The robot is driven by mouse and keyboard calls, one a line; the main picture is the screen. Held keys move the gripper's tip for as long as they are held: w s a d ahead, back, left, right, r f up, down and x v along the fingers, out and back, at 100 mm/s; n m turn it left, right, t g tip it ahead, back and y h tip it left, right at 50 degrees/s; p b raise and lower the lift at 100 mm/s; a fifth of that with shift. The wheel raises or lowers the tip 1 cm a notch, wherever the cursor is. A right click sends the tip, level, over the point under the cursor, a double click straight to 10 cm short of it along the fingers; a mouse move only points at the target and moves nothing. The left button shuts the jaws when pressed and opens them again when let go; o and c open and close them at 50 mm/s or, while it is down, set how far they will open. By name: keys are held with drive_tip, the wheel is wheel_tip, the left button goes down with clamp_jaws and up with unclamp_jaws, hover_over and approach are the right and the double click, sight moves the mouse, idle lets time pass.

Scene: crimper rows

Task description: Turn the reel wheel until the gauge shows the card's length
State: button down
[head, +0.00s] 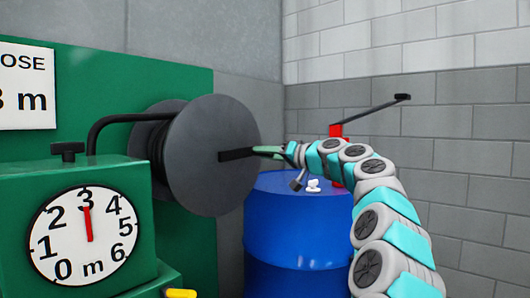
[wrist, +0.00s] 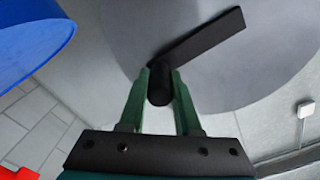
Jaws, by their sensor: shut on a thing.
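The grey reel wheel (head: 205,120) stands on the green panel's right side, with dark hose wound behind it. Its black crank arm (head: 232,155) points right, and it also shows in the wrist view (wrist: 205,36). My gripper (head: 270,150) is shut on the crank's dark round handle (wrist: 160,88), one green finger on each side. The white gauge (head: 70,245), marked 0 to 6 m, has its red pointer (head: 88,225) at the 3. The card (head: 25,88) at the upper left is cut off by the frame edge; "OSE" and what looks like "3 m" show.
A blue drum (head: 300,235) stands below and right of the wheel, with small white items on top. Behind it is a red part with a long black lever (head: 375,108). A yellow handle (head: 180,293) sticks out below the gauge box.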

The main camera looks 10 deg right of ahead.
drive_tip(key=c, duration=0.6)
unclamp_jaws()
drive_tip(key=b+v, duration=0.1)
drive_tip(key=v, duration=0.7)
drive_tip(key=shift+w, duration=0.1)
